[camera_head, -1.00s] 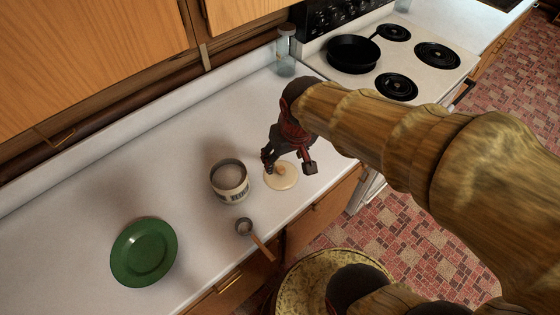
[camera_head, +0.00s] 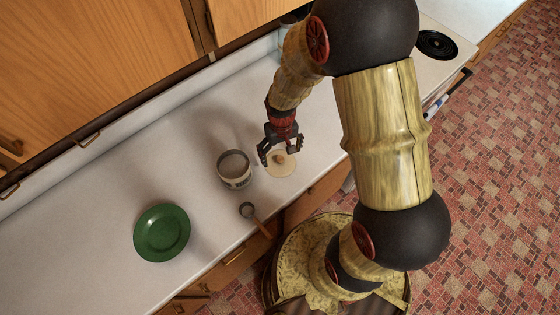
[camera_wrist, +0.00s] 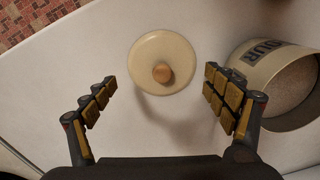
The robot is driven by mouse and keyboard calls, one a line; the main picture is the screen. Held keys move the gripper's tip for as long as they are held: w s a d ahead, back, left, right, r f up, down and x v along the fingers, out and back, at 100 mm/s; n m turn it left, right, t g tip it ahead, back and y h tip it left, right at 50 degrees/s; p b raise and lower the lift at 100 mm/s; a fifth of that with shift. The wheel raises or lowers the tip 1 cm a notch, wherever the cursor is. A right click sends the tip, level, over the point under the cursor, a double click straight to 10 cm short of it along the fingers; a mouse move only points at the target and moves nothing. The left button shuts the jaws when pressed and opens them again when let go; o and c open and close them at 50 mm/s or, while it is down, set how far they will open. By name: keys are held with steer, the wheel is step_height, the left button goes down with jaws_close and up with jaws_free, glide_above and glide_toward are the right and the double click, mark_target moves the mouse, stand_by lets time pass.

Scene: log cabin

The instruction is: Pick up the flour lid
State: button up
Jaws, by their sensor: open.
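The flour lid (camera_head: 281,164) is a round cream disc with a brown knob. It lies flat on the white counter, right of the flour canister. In the wrist view the lid (camera_wrist: 163,65) lies ahead of my gripper, between the lines of its two fingers, with its knob near the middle. My gripper (camera_head: 279,152) is open and empty above the lid, and partly covers it in the head view. In the wrist view its fingers (camera_wrist: 160,95) are spread wide on either side. The open canister (camera_head: 236,180), lettered and filled with pale powder, stands close to the right finger in the wrist view.
A green plate (camera_head: 161,232) lies on the counter (camera_head: 90,265) at the left. A small scoop with a wooden handle (camera_head: 257,222) lies near the front edge below the canister. Wooden cabinets (camera_head: 90,70) overhang the back.

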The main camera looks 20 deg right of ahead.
mark_target(280, 159)
step_height(280, 159, down, 4)
steer(key=shift+a+f, duration=0.15)
steer(key=shift+f, duration=0.05)
steer(key=shift+w, duration=0.1)
steer(key=shift+c, duration=0.5)
steer(key=c, duration=1.5)
steer(key=shift+s, duration=0.2)
